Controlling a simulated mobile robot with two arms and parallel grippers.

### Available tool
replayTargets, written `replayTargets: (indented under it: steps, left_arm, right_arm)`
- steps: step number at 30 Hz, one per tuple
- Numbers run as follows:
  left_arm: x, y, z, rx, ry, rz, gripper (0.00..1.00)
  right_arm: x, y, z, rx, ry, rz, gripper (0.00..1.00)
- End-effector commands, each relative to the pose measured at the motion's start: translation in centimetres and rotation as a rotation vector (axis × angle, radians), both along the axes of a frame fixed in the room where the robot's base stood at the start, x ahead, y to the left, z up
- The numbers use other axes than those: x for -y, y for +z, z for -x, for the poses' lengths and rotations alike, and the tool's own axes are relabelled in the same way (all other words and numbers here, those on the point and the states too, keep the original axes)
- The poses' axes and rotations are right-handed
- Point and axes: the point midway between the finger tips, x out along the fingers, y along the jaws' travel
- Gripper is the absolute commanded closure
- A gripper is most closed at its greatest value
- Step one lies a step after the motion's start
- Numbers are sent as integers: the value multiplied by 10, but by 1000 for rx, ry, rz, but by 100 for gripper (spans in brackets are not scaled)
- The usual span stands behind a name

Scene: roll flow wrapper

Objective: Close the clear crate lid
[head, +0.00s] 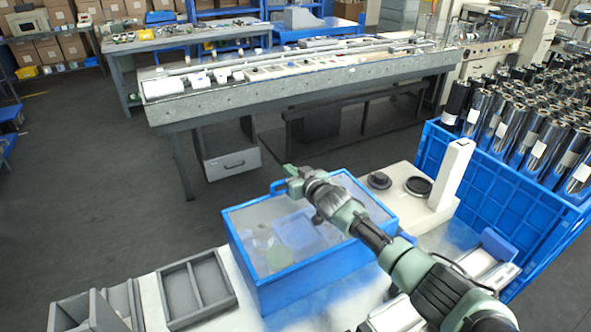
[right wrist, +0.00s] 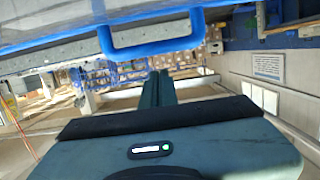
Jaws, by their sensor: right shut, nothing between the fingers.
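The clear crate (head: 300,285) has blue sides and stands on the white bench in the head view. Its clear lid (head: 240,222), with a blue rim, appears to lie flat over the top, with blurred contents showing through. A blue lid handle (head: 274,187) sticks out at the far edge; it also shows in the right wrist view (right wrist: 152,47). My right gripper (head: 289,181) is shut and empty beside this handle, with my arm crossing over the lid. In the right wrist view its fingertips (right wrist: 160,76) are just apart from the handle. My left gripper is out of view.
A grey divided tray (head: 197,290) sits left of the crate. Black round parts (head: 418,186) and a white post (head: 452,175) stand to its right. A large blue crate (head: 480,180) of shiny rolls is further right. Open floor and a long workbench (head: 300,85) lie beyond.

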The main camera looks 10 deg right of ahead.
Motion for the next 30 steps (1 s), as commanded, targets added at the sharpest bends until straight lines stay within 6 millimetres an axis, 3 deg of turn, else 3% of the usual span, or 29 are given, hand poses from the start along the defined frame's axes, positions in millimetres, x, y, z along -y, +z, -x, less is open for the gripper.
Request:
replayTargets:
  steps: [6, 22, 30]
  left_arm:
    - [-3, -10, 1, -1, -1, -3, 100]
    - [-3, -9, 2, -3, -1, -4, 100]
    - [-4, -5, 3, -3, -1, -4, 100]
  right_arm:
    - [-2, -11, -1, 0, 0, -1, 100]
    - [-2, -11, 1, 1, 1, -1, 100]
    - [7, -6, 23, -1, 0, -2, 100]
